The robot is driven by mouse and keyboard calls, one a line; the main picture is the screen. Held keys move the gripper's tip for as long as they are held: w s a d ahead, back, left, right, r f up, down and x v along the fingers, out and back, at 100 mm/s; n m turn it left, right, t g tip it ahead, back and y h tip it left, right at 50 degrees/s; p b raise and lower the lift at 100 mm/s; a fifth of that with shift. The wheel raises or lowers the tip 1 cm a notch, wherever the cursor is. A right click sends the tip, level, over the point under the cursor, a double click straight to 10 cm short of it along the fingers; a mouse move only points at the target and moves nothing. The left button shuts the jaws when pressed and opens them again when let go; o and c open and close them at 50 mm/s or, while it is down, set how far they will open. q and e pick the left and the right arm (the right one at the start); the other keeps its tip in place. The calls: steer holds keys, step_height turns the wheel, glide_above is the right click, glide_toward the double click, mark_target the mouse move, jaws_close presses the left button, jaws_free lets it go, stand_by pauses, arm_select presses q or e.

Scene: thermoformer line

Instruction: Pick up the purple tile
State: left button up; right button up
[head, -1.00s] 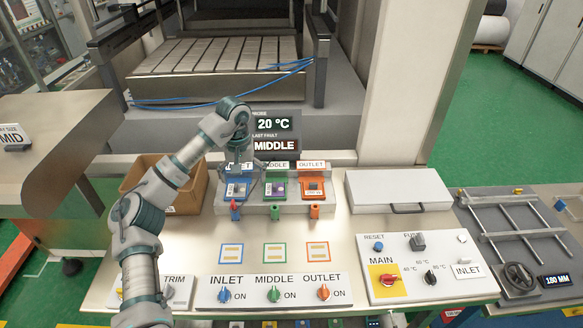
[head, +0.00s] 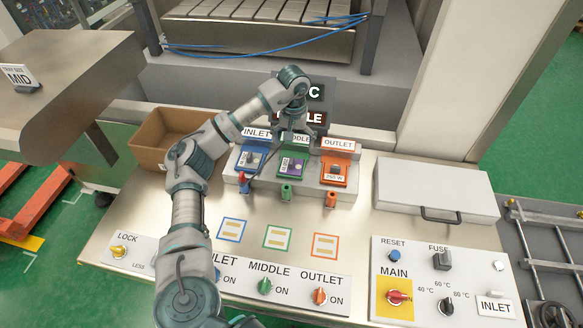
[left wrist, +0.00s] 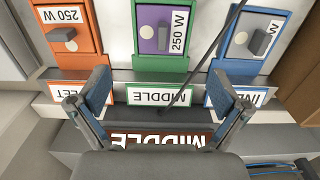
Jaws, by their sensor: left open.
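The purple tile (head: 289,166) sits in the green middle holder (head: 295,178), between the blue inlet holder and the orange outlet holder. In the left wrist view the purple tile (left wrist: 162,32) shows a white "250 W" label and a grey knob, upside down. My left gripper (head: 294,136) is above and behind the middle holder, near its "MIDDLE" sign. My right gripper is not in view.
The blue inlet holder (head: 249,163) and orange outlet holder (head: 335,171) stand close on each side. A thin dark line (left wrist: 205,55) crosses the wrist view. An open cardboard box (head: 147,148) is at left, a white lidded box (head: 435,190) at right. Outlined squares lie in front.

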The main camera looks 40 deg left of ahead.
mark_target(292, 161)
arm_select(q)
steer(key=shift+d+f, duration=0.1)
steer(key=shift+f, duration=0.7)
steer(key=shift+s+d+f, duration=0.1)
steer(key=shift+d+f, duration=0.05)
steer(key=shift+f, duration=0.25)
steer(key=shift+s+d+f, duration=0.1)
steer(key=shift+f, duration=0.3)
steer(key=f, duration=0.3)
steer(key=shift+s+a+f, duration=0.2)
steer(key=shift+a+f, duration=0.05)
steer(key=shift+f, duration=0.15)
steer(key=shift+a+f, duration=0.3)
steer(key=shift+f, duration=0.2)
steer(key=shift+d+r, duration=0.1)
steer(key=shift+d, duration=0.2)
steer(key=c, duration=1.2)
steer(key=shift+s+d, duration=0.15)
steer(key=shift+s, duration=0.05)
jaws_close()
